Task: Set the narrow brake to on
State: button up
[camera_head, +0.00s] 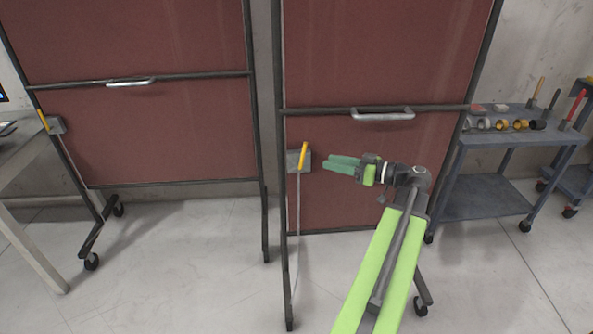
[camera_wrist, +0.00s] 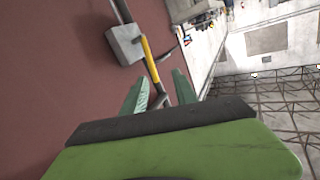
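The narrower red-brown panel (camera_head: 355,75) stands in the middle. Its brake has a grey box (camera_head: 293,163) and a yellow-handled lever (camera_head: 304,155) at the panel's lower left. The lever points up, leaning slightly right. In the wrist view the grey box (camera_wrist: 126,44) and yellow lever (camera_wrist: 150,60) are beyond my fingers. My gripper (camera_head: 328,162) is just right of the lever in the head view, with green fingers pointing left towards it. In the wrist view my gripper (camera_wrist: 161,77) has its fingers apart. No clear contact with the lever shows.
A wider panel (camera_head: 130,40) stands left, with its own grey brake box (camera_head: 57,126) and yellow lever (camera_head: 43,119). A metal handle (camera_head: 383,114) sticks out above my gripper. A blue-grey cart (camera_head: 490,195) with parts stands right. A table (camera_head: 20,150) is far left.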

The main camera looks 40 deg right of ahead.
aim_at(302, 154)
jog(key=shift+t+h, duration=0.4)
jog(key=shift+t, duration=0.2)
jog(key=x, duration=0.4)
jog(key=d+x, duration=0.1)
jog(key=x, duration=0.9)
jog(key=shift+w+d+r, duration=0.15)
jog(key=shift+w+r, duration=0.05)
jog(key=shift+w, duration=0.05)
jog(key=shift+c, duration=0.4)
grip_shut()
